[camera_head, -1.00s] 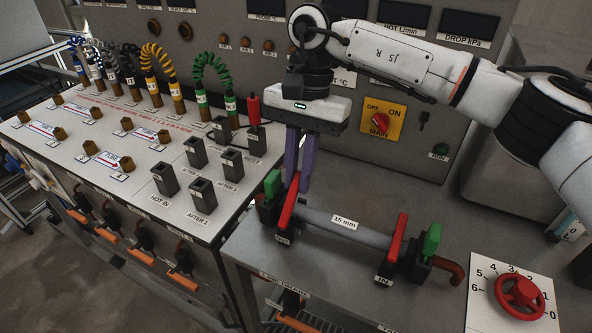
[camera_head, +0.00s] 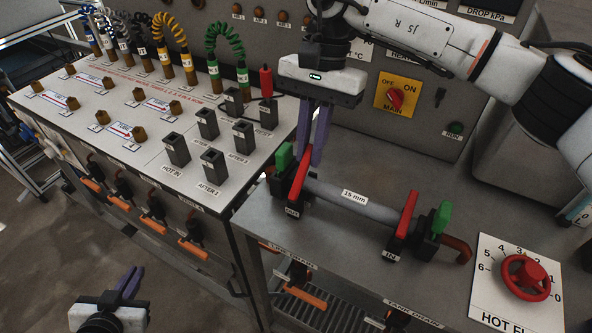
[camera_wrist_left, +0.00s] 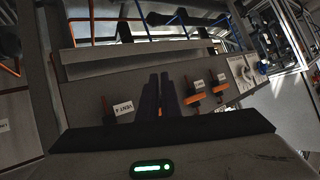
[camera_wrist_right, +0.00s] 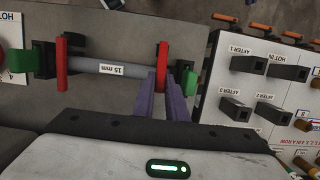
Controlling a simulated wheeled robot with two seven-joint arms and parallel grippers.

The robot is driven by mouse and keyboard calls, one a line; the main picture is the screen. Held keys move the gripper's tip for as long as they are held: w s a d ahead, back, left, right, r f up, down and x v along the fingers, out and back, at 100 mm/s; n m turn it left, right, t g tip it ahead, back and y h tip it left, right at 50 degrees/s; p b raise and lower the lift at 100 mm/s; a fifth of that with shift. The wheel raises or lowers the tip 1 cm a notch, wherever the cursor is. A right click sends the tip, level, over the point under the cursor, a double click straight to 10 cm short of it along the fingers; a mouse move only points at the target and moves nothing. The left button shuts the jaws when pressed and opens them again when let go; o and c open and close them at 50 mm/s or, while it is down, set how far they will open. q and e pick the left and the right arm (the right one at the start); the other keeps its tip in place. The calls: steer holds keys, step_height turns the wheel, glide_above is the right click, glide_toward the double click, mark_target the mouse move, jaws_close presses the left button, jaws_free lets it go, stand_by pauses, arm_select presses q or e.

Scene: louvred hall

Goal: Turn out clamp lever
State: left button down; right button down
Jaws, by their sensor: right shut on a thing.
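A grey pipe section labelled 15 mm (camera_head: 362,206) lies on the right bench between two clamps. A red lever (camera_head: 298,182) stands at its left clamp, and another red lever (camera_head: 406,214) at its right clamp. Green handles (camera_head: 284,156) (camera_head: 441,217) sit outside the levers. My right gripper (camera_head: 311,164) is shut on the left red lever from above; the right wrist view also shows that lever (camera_wrist_right: 162,58) at its fingertips. The fingers hide part of it. My left gripper (camera_head: 136,272) hangs empty low in front of the left bench, its fingers close together.
A red handwheel (camera_head: 525,275) on a numbered plate is at the right of the bench. The left bench top (camera_head: 130,156) carries black sockets, brass fittings and coiled hoses. Orange-handled valves (camera_head: 193,250) line its front. A panel with a yellow MAIN switch (camera_head: 396,97) stands behind.

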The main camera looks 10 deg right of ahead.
arm_select(q)
steer(key=w+a+r+t+y, duration=0.1)
steer(key=w+a+r+y, duration=0.1)
steer(key=w+a+r, duration=0.35)
steer(key=w+d+r+n+t+h, duration=0.2)
steer(key=d+r+t+h, duration=0.7)
steer(key=d+r, duration=1.25)
steer(key=s+d+f+m+g+h, duration=0.1)
steer(key=s+d+f+m+h, duration=0.1)
steer(key=s+d+m+h, duration=0.3)
steer(key=s+d+f+m+g+h, duration=0.1)
steer(key=s+d+f+m+h, duration=0.15)
steer(key=s+d, duration=0.5)
step_height(320, 180, up, 4)
glide_above(295, 187)
steer(key=s+a, duration=0.2)
steer(key=s, duration=0.1)
steer(key=shift+w+d+f+n, duration=0.15)
steer(key=shift+w+d+f, duration=0.25)
steer(key=shift+w, duration=0.2)
steer(key=shift+w+d+f+n, duration=0.1)
steer(key=shift+w+d+f, duration=0.25)
steer(key=shift+w, duration=0.25)
steer(key=shift+w+d+f, duration=0.25)
steer(key=shift+w+f, duration=0.05)
steer(key=shift+f, duration=0.2)
